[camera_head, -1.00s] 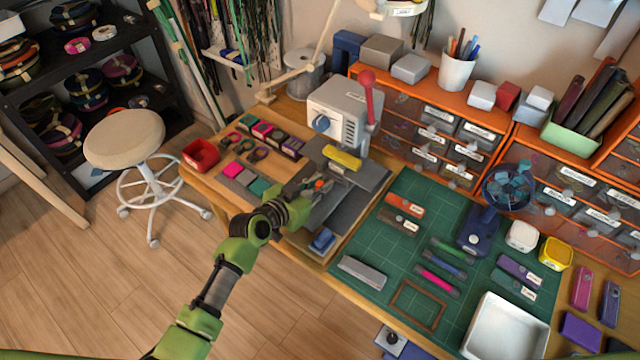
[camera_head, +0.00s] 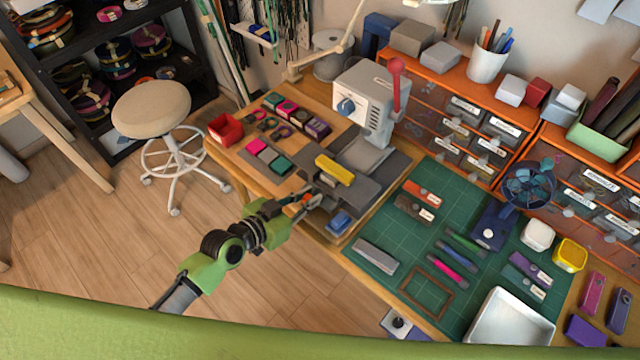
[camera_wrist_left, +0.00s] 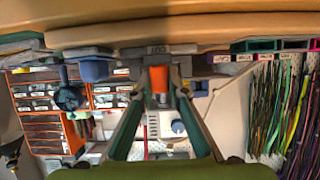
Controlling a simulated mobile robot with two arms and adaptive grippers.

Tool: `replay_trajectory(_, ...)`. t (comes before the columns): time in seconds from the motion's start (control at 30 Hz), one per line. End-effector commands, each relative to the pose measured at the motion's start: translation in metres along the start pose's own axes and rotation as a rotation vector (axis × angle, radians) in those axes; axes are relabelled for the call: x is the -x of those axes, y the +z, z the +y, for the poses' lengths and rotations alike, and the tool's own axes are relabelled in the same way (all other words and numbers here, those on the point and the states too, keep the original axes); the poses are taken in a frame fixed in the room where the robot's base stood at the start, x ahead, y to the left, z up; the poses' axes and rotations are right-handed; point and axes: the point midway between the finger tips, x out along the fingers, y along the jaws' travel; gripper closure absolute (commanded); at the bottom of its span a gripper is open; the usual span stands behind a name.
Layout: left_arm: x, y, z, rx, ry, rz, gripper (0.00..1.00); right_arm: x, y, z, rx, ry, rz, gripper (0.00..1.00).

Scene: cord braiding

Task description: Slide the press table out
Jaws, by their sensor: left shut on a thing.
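The press (camera_head: 367,103) is a grey-white machine with a blue knob and a red lever, on the wooden bench. Its press table (camera_head: 347,190) is a dark grey slab standing out from under the press toward the front left. A yellow block (camera_head: 335,170) lies on it. Behind the block a lighter grey bed (camera_head: 365,155) shows below the press head. My left gripper (camera_head: 309,199) is at the table's front end, shut on its orange handle. The orange handle (camera_wrist_left: 158,78) sits between the fingers in the left wrist view. My right gripper is not seen.
A blue block (camera_head: 340,222) lies close to the right of the gripper. Colour swatches (camera_head: 268,157) and a red bin (camera_head: 225,128) lie left of the press. A green cutting mat (camera_head: 400,237) holds tools at right. A stool (camera_head: 152,108) stands on open floor.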

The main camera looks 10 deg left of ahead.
Motion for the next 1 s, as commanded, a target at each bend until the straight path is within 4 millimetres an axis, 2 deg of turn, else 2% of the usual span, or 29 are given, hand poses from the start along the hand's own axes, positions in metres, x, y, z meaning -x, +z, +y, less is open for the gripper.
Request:
replay_trajectory(0.1,0.007,0.004,-0.001,-0.001,0.0,-0.003,1.0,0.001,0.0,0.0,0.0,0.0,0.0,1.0)
replay_trajectory(0.4,0.007,0.004,0.0,0.0,0.001,-0.004,1.0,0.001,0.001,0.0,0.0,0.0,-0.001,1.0)
replay_trajectory(0.43,0.007,0.004,0.0,0.0,0.001,-0.004,0.81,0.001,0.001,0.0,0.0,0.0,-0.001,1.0)
replay_trajectory(0.5,0.007,0.004,0.0,0.0,0.001,-0.003,0.68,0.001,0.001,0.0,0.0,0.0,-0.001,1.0)
replay_trajectory(0.83,0.007,0.003,0.0,0.0,0.001,-0.001,0.68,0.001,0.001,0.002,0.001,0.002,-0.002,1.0)
replay_trajectory(1.0,0.019,0.004,0.0,-0.001,0.001,-0.003,0.68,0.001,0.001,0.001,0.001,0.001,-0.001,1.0)
